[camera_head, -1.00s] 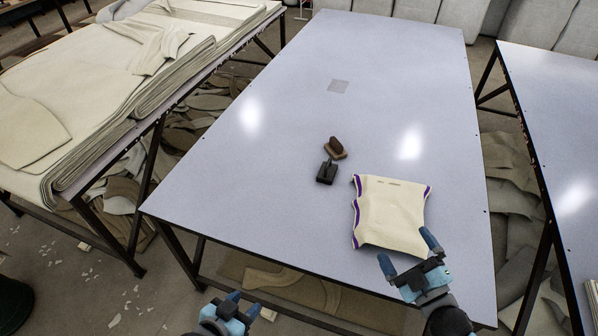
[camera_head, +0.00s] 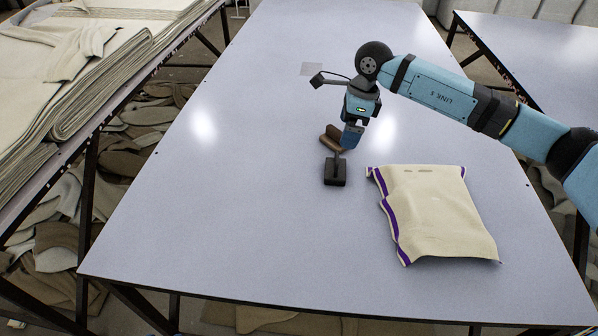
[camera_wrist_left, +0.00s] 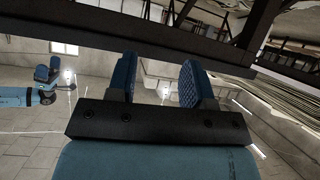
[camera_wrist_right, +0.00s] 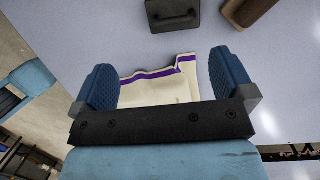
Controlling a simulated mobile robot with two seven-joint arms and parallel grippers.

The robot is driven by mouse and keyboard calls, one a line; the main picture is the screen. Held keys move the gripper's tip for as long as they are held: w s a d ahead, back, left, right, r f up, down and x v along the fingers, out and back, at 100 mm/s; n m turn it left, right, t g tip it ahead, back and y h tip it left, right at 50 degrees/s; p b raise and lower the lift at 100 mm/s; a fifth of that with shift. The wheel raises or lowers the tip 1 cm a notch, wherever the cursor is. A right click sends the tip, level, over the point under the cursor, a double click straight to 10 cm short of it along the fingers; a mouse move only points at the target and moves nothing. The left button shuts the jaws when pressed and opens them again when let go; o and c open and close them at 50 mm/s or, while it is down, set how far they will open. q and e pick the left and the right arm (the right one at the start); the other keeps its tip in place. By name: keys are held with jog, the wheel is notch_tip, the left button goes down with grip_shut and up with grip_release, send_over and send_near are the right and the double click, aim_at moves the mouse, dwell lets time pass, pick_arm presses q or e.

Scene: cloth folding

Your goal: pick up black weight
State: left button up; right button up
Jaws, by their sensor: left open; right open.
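The black weight (camera_head: 335,173), a small dark block with an upright handle, stands on the grey table. My right gripper (camera_head: 351,138) is just above and behind it, pointing down, apart from it as far as I can tell. In the right wrist view the weight (camera_wrist_right: 172,18) is at the top, beyond the two blue fingertips; the right gripper (camera_wrist_right: 165,70) is open and empty. My left gripper (camera_wrist_left: 158,75) is open and empty in the left wrist view, with a dark bar close above it.
A brown object (camera_head: 331,138) stands just behind the weight, partly hidden by the right gripper. A cream cloth with purple edging (camera_head: 435,210) lies right of the weight. The grey table (camera_head: 200,220) is clear on the left. Stacked cloth (camera_head: 100,75) covers the left table.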

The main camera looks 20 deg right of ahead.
aim_at(337, 157)
jog(key=shift+h, duration=0.6)
jog(key=f, duration=0.2)
jog(key=w+f+b, duration=0.1)
jog(key=f, duration=0.4)
jog(key=shift+w+d, duration=0.35)
jog(key=f, duration=0.2)
jog(key=a+f+b, duration=0.1)
jog(key=a+f, duration=0.1)
jog(key=f, duration=0.1)
jog(key=shift+f+b, duration=0.3)
jog(key=shift+b, duration=0.05)
jog(key=shift+c, duration=0.2)
jog(key=c, duration=1.1)
pick_arm(q)
jog(key=shift+w+d+r+t+h, duration=0.2)
jog(key=shift+w+t+h, duration=0.1)
jog(key=shift+w+t, duration=0.15)
pick_arm(e)
jog(key=shift+w, duration=0.1)
jog(key=shift+c, duration=0.2)
jog(key=shift+r, duration=0.15)
